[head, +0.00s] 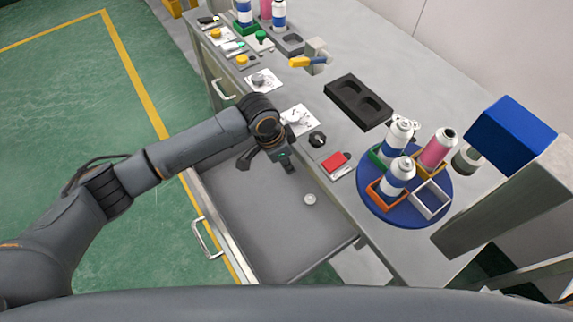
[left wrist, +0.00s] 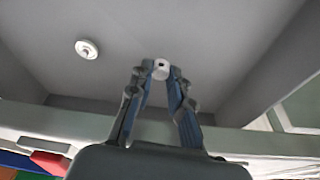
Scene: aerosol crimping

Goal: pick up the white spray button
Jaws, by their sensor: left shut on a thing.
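The white spray button (left wrist: 161,68) is a small white piece with a dark spot, held between the fingertips in the left wrist view. My left gripper (left wrist: 160,74) is shut on it. In the head view my left gripper (head: 267,162) is over the open drawer (head: 255,225), and the button is hidden by the gripper. I cannot tell how high it is above the drawer floor. My right gripper is not in view.
A round whitish metal part (head: 310,198) lies in the drawer; it also shows in the left wrist view (left wrist: 87,49). The drawer floor is mostly clear.

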